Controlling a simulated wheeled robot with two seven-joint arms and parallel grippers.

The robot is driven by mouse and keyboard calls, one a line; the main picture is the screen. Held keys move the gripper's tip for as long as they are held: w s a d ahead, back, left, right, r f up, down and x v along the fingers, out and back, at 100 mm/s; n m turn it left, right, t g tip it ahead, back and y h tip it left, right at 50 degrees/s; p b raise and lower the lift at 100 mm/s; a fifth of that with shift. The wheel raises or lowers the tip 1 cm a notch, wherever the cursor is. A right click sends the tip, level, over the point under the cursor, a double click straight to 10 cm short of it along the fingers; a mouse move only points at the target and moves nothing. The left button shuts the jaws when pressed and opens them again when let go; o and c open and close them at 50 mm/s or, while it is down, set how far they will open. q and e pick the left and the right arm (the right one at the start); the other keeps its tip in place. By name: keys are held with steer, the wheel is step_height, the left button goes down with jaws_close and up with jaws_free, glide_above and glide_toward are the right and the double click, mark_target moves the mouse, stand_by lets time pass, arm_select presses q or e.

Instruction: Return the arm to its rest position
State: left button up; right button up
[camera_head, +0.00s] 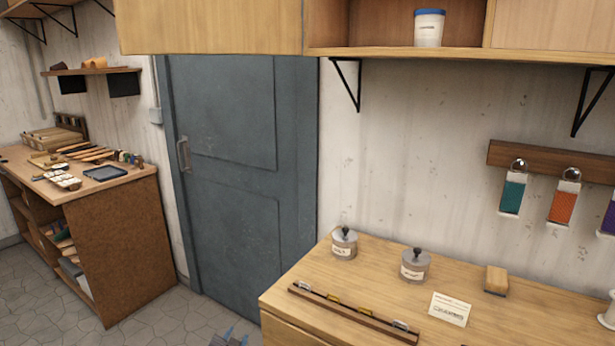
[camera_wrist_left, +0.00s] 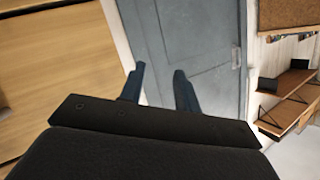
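My left gripper (camera_head: 232,338) just shows at the bottom edge of the head view, in front of the grey-blue door (camera_head: 235,150) and left of the wooden workbench. In the left wrist view its two dark blue fingers (camera_wrist_left: 158,82) stand apart with nothing between them, and the door (camera_wrist_left: 190,35) lies beyond. Most of the left arm is out of the head view. My right gripper shows in neither view.
The workbench (camera_head: 330,262) bears two lidded jars (camera_head: 344,244) (camera_head: 415,265), a strip with clips (camera_head: 352,312), a card (camera_head: 450,309) and a wooden block (camera_head: 496,280). An open-shelved cabinet (camera_head: 375,52) hangs above. A side bench (camera_head: 120,230) stands left; floor between is clear.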

arm_select(q)
steer(key=s+d+f+n+g, duration=0.15)
steer(key=s+f+g, duration=0.25)
steer(key=s+f, duration=0.7)
steer(key=s+d+f+n+g, duration=0.1)
steer(key=s+f+g, duration=0.1)
steer(key=s, duration=0.8)
steer(key=s+d+f+n+g, duration=0.1)
steer(key=s+f+g, duration=0.2)
steer(key=s, duration=0.8)
steer(key=s+f+n+g, duration=0.1)
steer(key=s+f+g, duration=0.2)
steer(key=s, duration=0.7)
steer(key=shift+s+d+g, duration=0.4)
steer(key=shift+g, duration=0.3)
